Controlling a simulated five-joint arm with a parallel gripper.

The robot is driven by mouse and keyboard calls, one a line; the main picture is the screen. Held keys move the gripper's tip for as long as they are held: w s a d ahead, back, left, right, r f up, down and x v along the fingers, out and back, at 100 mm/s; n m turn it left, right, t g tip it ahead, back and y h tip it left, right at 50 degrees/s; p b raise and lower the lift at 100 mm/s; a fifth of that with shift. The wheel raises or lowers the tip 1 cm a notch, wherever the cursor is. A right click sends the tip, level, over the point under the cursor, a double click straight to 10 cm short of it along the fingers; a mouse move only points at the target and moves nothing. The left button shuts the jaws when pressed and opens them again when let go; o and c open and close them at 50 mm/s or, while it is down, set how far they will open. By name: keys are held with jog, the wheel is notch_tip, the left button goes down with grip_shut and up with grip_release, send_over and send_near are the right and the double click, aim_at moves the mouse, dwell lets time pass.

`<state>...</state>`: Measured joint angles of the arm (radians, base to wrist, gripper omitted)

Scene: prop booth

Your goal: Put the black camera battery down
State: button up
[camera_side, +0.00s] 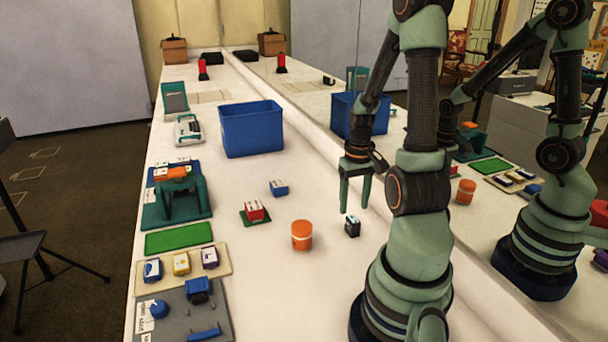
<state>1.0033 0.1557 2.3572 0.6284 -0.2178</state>
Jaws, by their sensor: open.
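The black camera battery (352,227) sits on the white table, right of the orange jar, with a pale patch on its top. My gripper (355,206) points downward with its two green fingers apart and nothing between them. The fingertips appear just above the battery in the picture, with a small gap showing. I cannot tell how far apart they are in depth.
An orange jar (302,235) stands left of the battery. A red block on a green pad (253,212), a small blue block (279,188) and a blue bin (251,128) lie farther left and back. A mirror (330,120) along the right side repeats the scene.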

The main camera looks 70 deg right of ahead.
aim_at(353, 218)
notch_tip(353, 218, up, 6)
jog(key=w+a+r+n+t+h, duration=0.1)
jog(key=w+a+r+n, duration=0.1)
jog(key=w+a+r, duration=0.3)
jog(key=w+a+r+n+t, duration=0.2)
jog(key=w+a+n, duration=0.1)
jog(key=w+a, duration=0.3)
jog(key=w+a+r+n+t+y, duration=0.1)
jog(key=a+r+n, duration=0.3)
jog(key=a, duration=1)
jog(key=shift+w+a+r+t, duration=0.15)
jog(key=shift+a+r+t, duration=0.1)
jog(key=shift+r+t, duration=0.4)
jog(key=shift+f, duration=0.15)
